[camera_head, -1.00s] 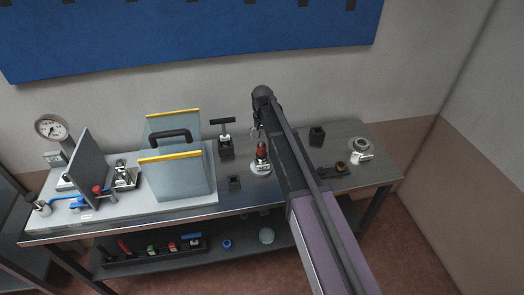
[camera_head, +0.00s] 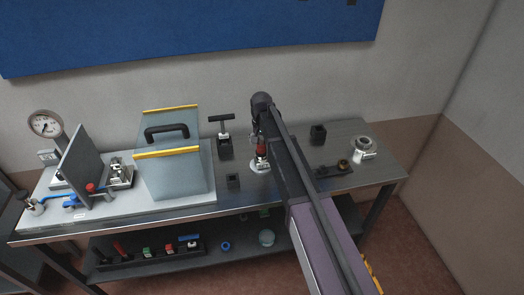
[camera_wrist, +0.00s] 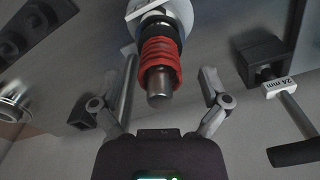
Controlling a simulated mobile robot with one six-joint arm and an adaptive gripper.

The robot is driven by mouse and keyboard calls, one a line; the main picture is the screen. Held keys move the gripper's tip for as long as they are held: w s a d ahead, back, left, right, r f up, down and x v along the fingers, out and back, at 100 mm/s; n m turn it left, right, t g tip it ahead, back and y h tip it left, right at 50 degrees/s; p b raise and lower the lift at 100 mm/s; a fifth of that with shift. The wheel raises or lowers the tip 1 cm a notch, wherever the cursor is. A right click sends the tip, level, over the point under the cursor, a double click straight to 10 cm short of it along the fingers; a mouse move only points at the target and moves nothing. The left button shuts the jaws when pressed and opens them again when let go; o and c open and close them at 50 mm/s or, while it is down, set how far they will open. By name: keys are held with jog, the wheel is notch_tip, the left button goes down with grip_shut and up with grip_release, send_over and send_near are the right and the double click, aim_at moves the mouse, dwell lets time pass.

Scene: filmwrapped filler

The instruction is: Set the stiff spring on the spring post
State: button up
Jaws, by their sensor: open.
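A red coil spring (camera_wrist: 160,55) sits around a metal post (camera_wrist: 159,88), whose bare tip shows in the wrist view. The post stands on a pale round base (camera_wrist: 168,14), also visible in the head view (camera_head: 257,169). The red spring shows in the head view too (camera_head: 262,149). I cannot tell whether it is the stiff one. My gripper (camera_wrist: 161,88) is open, its two fingers apart on either side of the post tip, with nothing held. In the head view my arm partly hides the gripper.
A clear box with a black handle (camera_head: 172,172) stands left of the post. A T-handled tool (camera_head: 222,131) stands behind-left. A small black block (camera_head: 233,181) lies in front-left.

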jog(key=shift+f, duration=0.2)
dwell(0.5)
jog(key=c, duration=1.2)
